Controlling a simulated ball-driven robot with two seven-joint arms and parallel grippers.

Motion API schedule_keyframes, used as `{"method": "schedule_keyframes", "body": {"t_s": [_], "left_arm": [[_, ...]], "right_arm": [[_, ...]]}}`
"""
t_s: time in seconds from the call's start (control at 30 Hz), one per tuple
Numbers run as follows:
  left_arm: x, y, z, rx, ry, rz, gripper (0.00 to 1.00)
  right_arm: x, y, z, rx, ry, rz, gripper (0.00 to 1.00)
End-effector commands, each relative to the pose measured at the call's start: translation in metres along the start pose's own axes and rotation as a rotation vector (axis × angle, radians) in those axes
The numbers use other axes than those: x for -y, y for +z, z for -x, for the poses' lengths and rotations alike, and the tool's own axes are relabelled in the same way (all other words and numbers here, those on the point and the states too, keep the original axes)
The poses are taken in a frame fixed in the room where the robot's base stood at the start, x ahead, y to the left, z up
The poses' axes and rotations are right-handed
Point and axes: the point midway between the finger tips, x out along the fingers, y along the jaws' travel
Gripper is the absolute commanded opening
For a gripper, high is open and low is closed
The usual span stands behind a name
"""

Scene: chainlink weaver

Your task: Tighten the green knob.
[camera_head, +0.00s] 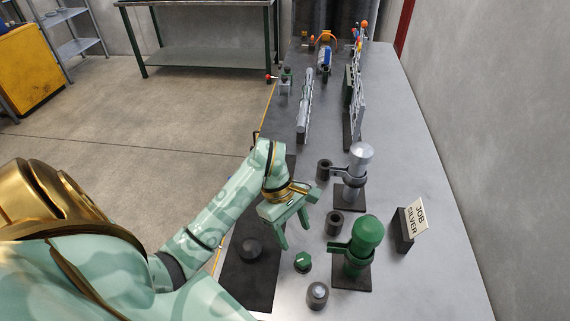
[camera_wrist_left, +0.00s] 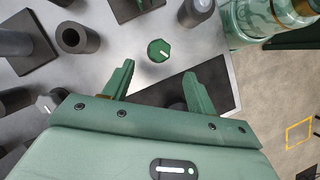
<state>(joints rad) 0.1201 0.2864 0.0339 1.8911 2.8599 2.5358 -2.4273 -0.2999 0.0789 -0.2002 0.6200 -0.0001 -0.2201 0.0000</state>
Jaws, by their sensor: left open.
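The green knob (camera_head: 303,262) is a small faceted knob with a white line on its top. It stands on the grey bench top beside the dark plate. It also shows in the left wrist view (camera_wrist_left: 158,50), just beyond my fingertips and roughly centred between them. My left gripper (camera_head: 295,237) is open and empty, fingers pointing down, above and a little behind the knob, apart from it. Its two green fingers also show in the left wrist view (camera_wrist_left: 158,77). My right gripper is not in view.
A green capped post (camera_head: 368,237) and a silver capped post (camera_head: 360,162) stand to the right. Dark hollow cylinders (camera_head: 334,223) and a short grey cylinder (camera_head: 317,293) stand near the knob. A sign (camera_head: 416,220) reads "JOB SILVER". A dark plate (camera_head: 240,290) lies left.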

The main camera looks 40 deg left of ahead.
Motion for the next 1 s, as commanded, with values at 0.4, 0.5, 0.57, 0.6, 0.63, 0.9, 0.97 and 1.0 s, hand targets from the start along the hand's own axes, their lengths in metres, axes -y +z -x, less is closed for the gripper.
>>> {"method": "schedule_keyframes", "body": {"t_s": [0.4,0.5,0.57,0.6,0.63,0.9,0.97,1.0], "left_arm": [[0.0,0.0,0.077,-0.001,0.0,0.0,0.57],[0.0,0.0,0.08,0.0,0.0,0.0,0.57],[0.0,0.0,0.08,0.0,0.0,0.0,0.57],[0.0,0.0,0.08,0.0,0.0,0.0,0.57],[0.0,0.0,0.08,0.001,0.0,0.0,0.57],[0.0,0.0,0.08,0.0,0.0,0.0,0.57],[0.0,0.0,0.08,0.0,0.0,0.0,0.57],[0.0,0.0,0.08,0.0,0.0,0.0,0.57]], "right_arm": [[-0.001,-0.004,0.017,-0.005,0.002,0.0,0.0],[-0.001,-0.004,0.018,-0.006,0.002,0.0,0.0],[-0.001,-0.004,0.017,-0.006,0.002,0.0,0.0],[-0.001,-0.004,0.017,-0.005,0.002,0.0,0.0],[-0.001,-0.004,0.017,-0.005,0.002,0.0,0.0],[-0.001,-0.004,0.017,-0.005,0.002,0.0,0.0],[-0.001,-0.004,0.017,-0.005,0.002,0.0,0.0],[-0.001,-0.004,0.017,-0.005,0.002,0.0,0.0]]}}
